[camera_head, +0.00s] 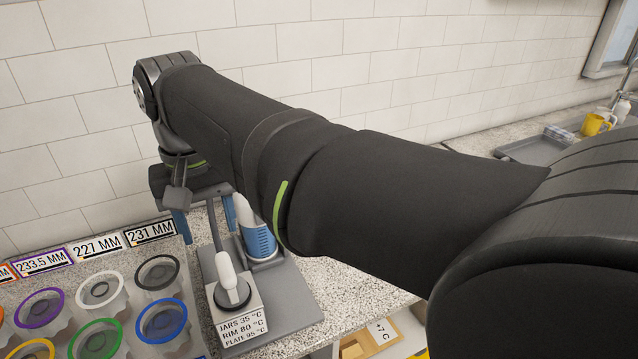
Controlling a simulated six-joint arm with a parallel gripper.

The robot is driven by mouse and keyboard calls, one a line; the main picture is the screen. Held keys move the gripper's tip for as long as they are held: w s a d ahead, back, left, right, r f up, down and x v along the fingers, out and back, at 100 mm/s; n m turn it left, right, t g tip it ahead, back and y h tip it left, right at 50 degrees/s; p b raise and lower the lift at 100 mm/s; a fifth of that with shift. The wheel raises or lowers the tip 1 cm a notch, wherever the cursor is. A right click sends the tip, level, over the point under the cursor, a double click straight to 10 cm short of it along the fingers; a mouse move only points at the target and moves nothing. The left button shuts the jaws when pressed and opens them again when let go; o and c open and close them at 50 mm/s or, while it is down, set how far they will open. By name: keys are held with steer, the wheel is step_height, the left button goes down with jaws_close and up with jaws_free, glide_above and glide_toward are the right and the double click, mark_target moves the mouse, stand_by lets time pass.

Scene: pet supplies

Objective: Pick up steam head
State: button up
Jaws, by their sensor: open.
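The blue and white hand-held device (260,240), which looks like the steam head, stands upright on a grey stand (290,290). My arm hides part of its right side. In front of it, a tool with a white handle and a round black base (232,292) sits on a light block. My gripper (207,222) points down with its two blue fingers apart. It is to the left of the blue and white device and looks empty. One finger appears close to the device's upper part; I cannot tell whether they touch.
Several jars with coloured rims, such as a blue one (162,320), stand at the lower left. Size labels (150,231) line the wall behind them. A sign (243,328) fronts the block. A grey tray (535,150) and yellow mug (597,124) are far right.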

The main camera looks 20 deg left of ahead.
mark_target(224, 265)
step_height(224, 265, down, 8)
steer(key=shift+r, duration=0.25)
steer(key=shift+w+f, duration=0.15)
steer(key=shift+f, duration=0.75)
steer(key=shift+w+f, duration=0.2)
steer(key=shift+f, duration=0.75)
steer(key=shift+w+f, duration=0.15)
steer(key=shift+f, duration=0.75)
jaws_close()
steer(key=shift+r, duration=0.15)
